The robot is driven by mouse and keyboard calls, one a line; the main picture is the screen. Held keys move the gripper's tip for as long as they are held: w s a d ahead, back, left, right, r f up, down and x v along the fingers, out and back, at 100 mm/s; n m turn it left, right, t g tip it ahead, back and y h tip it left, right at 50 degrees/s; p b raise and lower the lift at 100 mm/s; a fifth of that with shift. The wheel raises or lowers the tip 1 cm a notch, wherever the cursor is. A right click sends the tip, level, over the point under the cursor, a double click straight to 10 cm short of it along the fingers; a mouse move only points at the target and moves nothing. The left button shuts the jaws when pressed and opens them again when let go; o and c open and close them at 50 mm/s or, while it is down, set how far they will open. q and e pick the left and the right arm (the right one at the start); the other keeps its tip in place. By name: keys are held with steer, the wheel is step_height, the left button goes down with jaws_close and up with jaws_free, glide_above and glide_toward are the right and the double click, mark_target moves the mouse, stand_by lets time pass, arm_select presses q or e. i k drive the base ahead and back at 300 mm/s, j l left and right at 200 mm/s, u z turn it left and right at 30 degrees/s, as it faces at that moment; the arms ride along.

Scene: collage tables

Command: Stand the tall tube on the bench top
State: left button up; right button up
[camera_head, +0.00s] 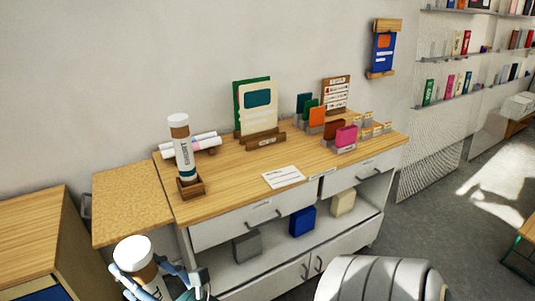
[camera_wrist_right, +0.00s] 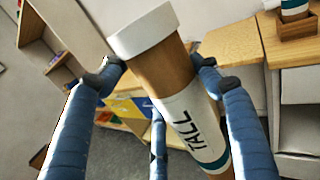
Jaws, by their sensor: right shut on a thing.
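The tall tube (camera_wrist_right: 165,75) is brown with a white cap and a white label reading TALL. It also shows at the bottom left of the head view (camera_head: 133,253). My right gripper (camera_wrist_right: 158,70) is shut around it below the cap; its blue fingers lie on both sides. In the head view the tube and right gripper (camera_head: 150,277) are in front of the bench's left end, and the tube's lower part is out of frame. In the wrist view the tube looks tilted. The bench top (camera_head: 232,180) is light wood. My left gripper is not in view.
Another capped tube (camera_head: 182,148) stands in a wooden holder (camera_head: 190,187) on the bench. Rolled papers (camera_head: 203,139), upright booklets (camera_head: 258,107) and a card (camera_head: 283,177) are also there. A speckled side leaf (camera_head: 130,205) adjoins the left end. A wooden cabinet (camera_head: 35,230) stands further left.

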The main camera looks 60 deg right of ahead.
mark_target(230, 174)
steer(key=i+z, duration=0.1)
steer(key=z, duration=0.3)
steer(key=j+z, duration=0.1)
steer(key=z, duration=0.25)
steer(key=i+j+z, duration=0.1)
steer(key=z, duration=0.3)
steer(key=i+j+z, duration=0.1)
steer(key=z, duration=0.3)
steer(key=i+j+z, duration=0.15)
steer(key=j, duration=0.3)
steer(key=i+j+z, duration=0.2)
steer(key=j, duration=0.2)
steer(key=j+z, duration=0.15)
steer(key=j, duration=0.3)
steer(key=i+j+z, duration=0.15)
steer(key=j, duration=0.35)
steer(key=k+l, duration=0.05)
